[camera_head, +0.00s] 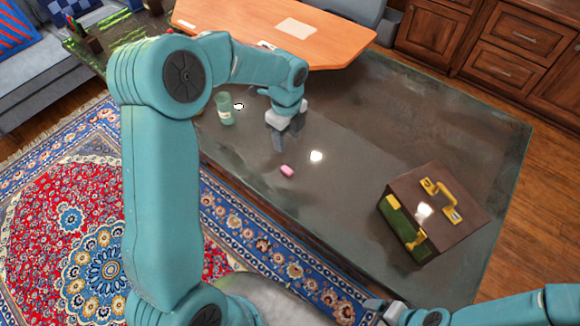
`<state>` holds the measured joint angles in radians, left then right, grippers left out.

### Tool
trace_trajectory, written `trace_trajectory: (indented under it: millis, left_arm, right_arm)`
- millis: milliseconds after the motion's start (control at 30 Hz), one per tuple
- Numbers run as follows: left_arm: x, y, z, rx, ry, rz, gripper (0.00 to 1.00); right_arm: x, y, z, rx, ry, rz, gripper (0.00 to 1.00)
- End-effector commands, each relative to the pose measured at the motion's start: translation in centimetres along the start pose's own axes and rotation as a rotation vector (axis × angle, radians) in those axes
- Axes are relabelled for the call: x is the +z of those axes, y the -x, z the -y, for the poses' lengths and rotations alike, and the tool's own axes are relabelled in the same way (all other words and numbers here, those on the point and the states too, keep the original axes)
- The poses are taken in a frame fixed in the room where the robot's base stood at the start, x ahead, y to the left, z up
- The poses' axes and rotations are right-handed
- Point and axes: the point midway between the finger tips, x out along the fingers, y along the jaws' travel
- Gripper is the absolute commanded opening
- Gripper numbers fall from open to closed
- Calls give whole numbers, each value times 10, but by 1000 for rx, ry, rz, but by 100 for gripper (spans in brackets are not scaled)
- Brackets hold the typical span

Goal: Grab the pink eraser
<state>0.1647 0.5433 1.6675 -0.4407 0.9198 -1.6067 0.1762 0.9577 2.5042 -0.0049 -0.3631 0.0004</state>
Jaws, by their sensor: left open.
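The pink eraser (287,171) is a small pink block lying on the dark glossy table (340,195). My left gripper (278,141) points down above the table, up and slightly left of the eraser in the picture. It is open with nothing visible between its fingers, and it appears apart from the eraser. My right arm (525,308) shows at the bottom right edge.
A green jar (224,109) stands left of my left gripper. A brown and green box (433,213) with yellow handles sits on the right of the table. An orange wooden board (340,42) is at the back. The table between eraser and box is clear.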

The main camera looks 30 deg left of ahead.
Motion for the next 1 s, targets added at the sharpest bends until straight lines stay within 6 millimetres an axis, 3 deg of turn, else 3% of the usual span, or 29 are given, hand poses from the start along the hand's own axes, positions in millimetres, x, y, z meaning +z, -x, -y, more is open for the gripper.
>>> trace_trajectory:
  millis: [333, 633, 833, 1000]
  left_arm:
    - [0, -78, -6, 4, 1, -2, 51]
    - [1, -106, -2, 2, 2, -3, 51]
    - [3, -138, 3, 3, 1, -2, 51]
    - [3, -148, 4, 0, 3, -2, 51]
  right_arm:
    - [0, 8, 3, 0, 0, 0, 82]
    - [1, 15, 5, 0, 0, 1, 82]
    - [1, 23, 8, 0, 0, 0, 82]
    - [1, 24, 9, 0, 0, 1, 82]
